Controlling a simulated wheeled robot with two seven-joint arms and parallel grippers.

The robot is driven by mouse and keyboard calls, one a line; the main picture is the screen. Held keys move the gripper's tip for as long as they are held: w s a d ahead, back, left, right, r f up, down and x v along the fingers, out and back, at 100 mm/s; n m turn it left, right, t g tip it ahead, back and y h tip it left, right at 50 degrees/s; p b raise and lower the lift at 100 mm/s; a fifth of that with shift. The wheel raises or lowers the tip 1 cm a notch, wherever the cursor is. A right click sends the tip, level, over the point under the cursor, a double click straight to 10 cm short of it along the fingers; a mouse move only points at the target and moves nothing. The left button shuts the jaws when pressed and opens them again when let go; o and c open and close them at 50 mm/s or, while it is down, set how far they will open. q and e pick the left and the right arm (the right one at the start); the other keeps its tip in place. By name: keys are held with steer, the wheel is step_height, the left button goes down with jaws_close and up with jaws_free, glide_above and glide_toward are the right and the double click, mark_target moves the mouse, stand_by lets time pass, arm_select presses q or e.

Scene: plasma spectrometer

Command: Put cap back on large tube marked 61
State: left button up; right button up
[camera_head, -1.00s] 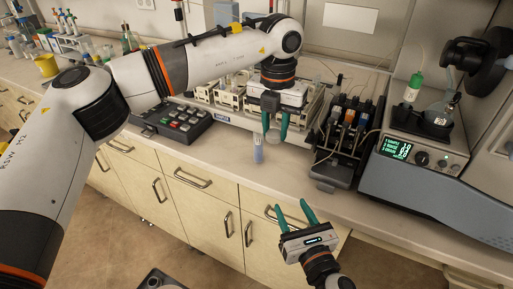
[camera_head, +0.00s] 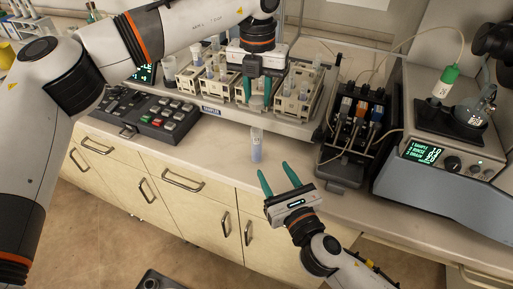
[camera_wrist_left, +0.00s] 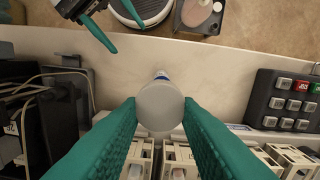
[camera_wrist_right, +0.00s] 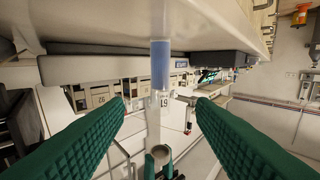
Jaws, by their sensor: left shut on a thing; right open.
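The large tube (camera_head: 257,146) stands upright near the counter's front edge, with blue liquid in its lower part. In the right wrist view, which is upside down, its label (camera_wrist_right: 164,101) reads 61 inverted. My left gripper (camera_head: 258,102) is shut on a round pale cap (camera_wrist_left: 160,106) and holds it above the tube. The cap hides most of the tube in the left wrist view. The cap's hollow underside shows in the right wrist view (camera_wrist_right: 160,153), apart from the tube. My right gripper (camera_head: 278,174) is open and empty, in front of the tube, its fingers pointing towards it.
Racks of small tubes (camera_head: 292,103) stand on a white platform behind the tube. A black keypad unit (camera_head: 155,115) lies to the left. A pump with coloured cassettes (camera_head: 352,125) and the spectrometer (camera_head: 432,150) stand to the right. Bare counter (camera_head: 215,150) surrounds the tube.

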mark_target(259, 146)
steer(key=x, duration=1.1)
steer(key=shift+w+a, duration=0.1)
steer(key=shift+w, duration=0.2)
jaws_close()
